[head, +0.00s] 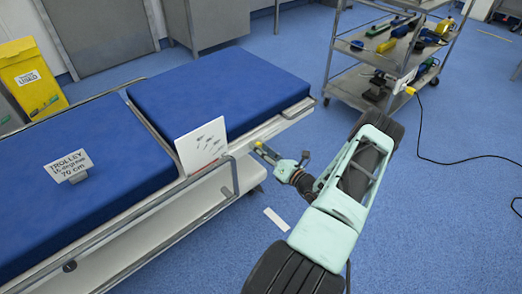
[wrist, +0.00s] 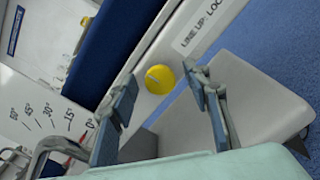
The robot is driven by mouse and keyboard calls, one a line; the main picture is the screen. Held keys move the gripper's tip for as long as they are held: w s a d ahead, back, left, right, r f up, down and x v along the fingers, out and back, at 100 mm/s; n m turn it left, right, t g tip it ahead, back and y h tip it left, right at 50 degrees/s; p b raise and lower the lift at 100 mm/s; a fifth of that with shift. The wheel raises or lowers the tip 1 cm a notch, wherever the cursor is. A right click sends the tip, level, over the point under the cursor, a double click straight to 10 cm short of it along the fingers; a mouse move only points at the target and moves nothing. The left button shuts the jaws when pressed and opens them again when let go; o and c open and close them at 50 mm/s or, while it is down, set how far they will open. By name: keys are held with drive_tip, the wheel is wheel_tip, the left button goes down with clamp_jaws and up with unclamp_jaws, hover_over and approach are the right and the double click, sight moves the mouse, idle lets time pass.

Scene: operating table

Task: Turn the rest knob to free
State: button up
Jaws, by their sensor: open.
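The rest knob is a round yellow knob (wrist: 159,79) on the pale end rail of the trolley in the wrist view, with a thin mark across its face. My gripper (wrist: 160,88) is open, with one finger on each side of the knob in the picture. I cannot tell whether the fingers touch it. A label beside the knob (wrist: 205,25) reads "LINE UP: LOC" and is then cut off.
The trolley has blue pads (head: 220,88) and metal side rails. A white card (head: 201,145) stands on its side; an angle scale (wrist: 55,118) shows in the wrist view. A shelf cart with tools (head: 385,60) stands behind. A cable (head: 440,160) lies on the open blue floor at right.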

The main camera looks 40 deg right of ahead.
drive_tip(key=shift+w, duration=0.15)
drive_tip(key=shift+c, duration=0.4)
drive_tip(key=c, duration=1.1)
drive_tip(key=shift+n, duration=0.4)
drive_tip(key=shift+a+n+p, duration=0.15)
drive_tip(key=shift+n+p, duration=0.35)
drive_tip(key=shift+n, duration=3.75)
drive_tip(key=shift+a+n+p, duration=0.1)
drive_tip(key=shift+n+p, duration=0.4)
drive_tip(key=shift+n, duration=3.75)
